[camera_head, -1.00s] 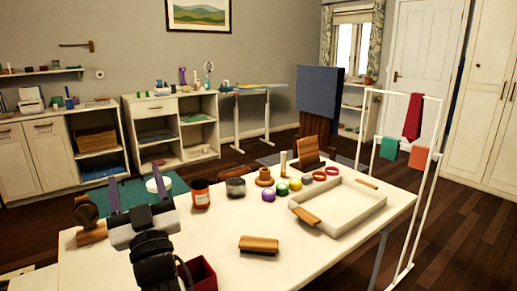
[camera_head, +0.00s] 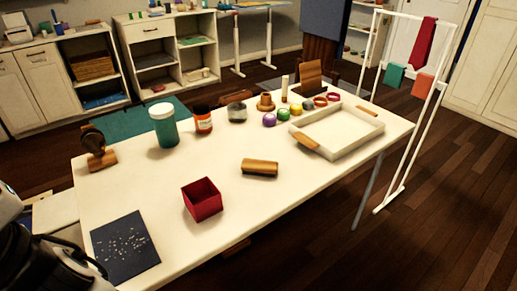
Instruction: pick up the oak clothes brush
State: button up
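The oak clothes brush (camera_head: 260,168) lies on the white table, near its middle. It is a brown wooden block with a dark underside, its long side running roughly left to right. Nothing covers it. My arm shows only in part at the lower left corner, well left of the brush and beyond the table's left side. My gripper's fingers are not in view.
On the white table (camera_head: 330,165) a dark red open box (camera_head: 202,199) stands left of the brush, with a dark speckled sheet (camera_head: 125,246) nearer. A white tray (camera_head: 345,146) lies to the right. Jars, including a teal one (camera_head: 163,126), and several small coloured things line the back.

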aim_at(254, 167)
jog(key=l+u, duration=0.15)
jog(key=u, duration=0.35)
jog(key=i+l+u, duration=0.1)
jog(key=u, duration=0.4)
jog(key=l+u, duration=0.3)
jog(key=l, duration=0.2)
jog(key=l+u, duration=0.3)
jog(key=l, duration=0.25)
jog(key=k+l, duration=0.1)
jog(key=l, duration=0.45)
jog(key=l+u, duration=0.1)
jog(key=l, duration=0.4)
jog(key=k+l, duration=0.15)
jog(key=l, duration=0.4)
jog(key=k+l+u, duration=0.1)
jog(key=l, duration=0.4)
